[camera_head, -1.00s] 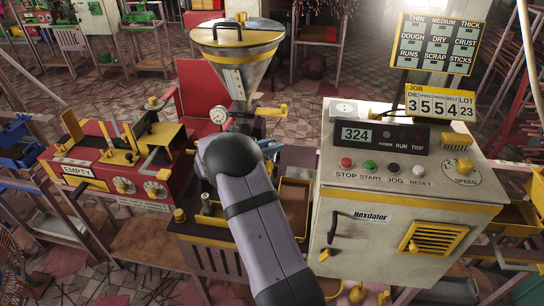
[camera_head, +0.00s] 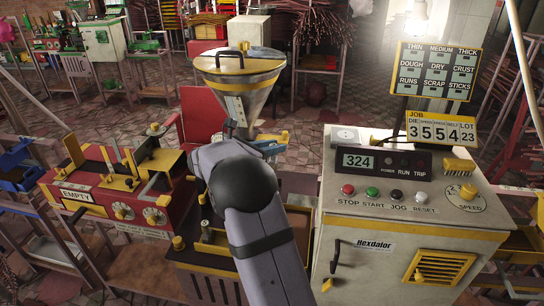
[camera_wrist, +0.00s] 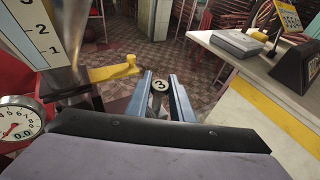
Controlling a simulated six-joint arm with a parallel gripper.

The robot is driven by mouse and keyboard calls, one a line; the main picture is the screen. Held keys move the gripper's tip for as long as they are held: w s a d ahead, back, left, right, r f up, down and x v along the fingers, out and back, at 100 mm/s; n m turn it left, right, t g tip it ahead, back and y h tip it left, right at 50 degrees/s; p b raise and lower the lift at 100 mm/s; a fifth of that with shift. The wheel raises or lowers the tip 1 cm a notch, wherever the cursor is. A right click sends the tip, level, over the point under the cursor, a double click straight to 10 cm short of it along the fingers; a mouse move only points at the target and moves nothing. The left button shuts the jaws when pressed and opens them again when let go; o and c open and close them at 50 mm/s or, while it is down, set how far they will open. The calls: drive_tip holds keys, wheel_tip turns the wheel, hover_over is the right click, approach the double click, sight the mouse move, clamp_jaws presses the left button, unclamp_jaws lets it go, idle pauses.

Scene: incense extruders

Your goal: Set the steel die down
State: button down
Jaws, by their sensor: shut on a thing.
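The steel die (camera_wrist: 159,86) is a small dark metal piece with a pale round top marked 3. In the wrist view it sits between the two blue jaws of my gripper (camera_wrist: 161,100), which are shut on it and hold it up in front of the camera. In the head view my gripper (camera_head: 272,142) is just right of the hopper's lower end, mostly behind my own wrist. The die itself cannot be made out there.
The steel hopper (camera_head: 237,85) stands beyond my arm, with a yellow handle (camera_wrist: 115,70) left of my jaws. The Hexdator cabinet (camera_head: 390,235) is at the right. A red machine (camera_head: 110,190) marked EMPTY is at the left. Tiled floor shows beyond my jaws.

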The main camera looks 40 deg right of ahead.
drive_tip(key=s+a+f+b, duration=0.1)
drive_tip(key=s+a+b, duration=0.4)
drive_tip(key=a, duration=0.7)
drive_tip(key=w+a+f+b, duration=0.2)
drive_tip(key=w+a+f, duration=0.1)
drive_tip(key=a+f, duration=0.55)
drive_tip(key=shift+s+d+f, duration=0.15)
drive_tip(key=shift+f, duration=2.35)
drive_tip(key=shift+s+d+f, duration=0.1)
drive_tip(key=shift+f, duration=2.4)
drive_tip(key=shift+f, duration=0.15)
drive_tip(key=c, duration=1.8)
unclamp_jaws()
drive_tip(key=shift+c, duration=0.2)
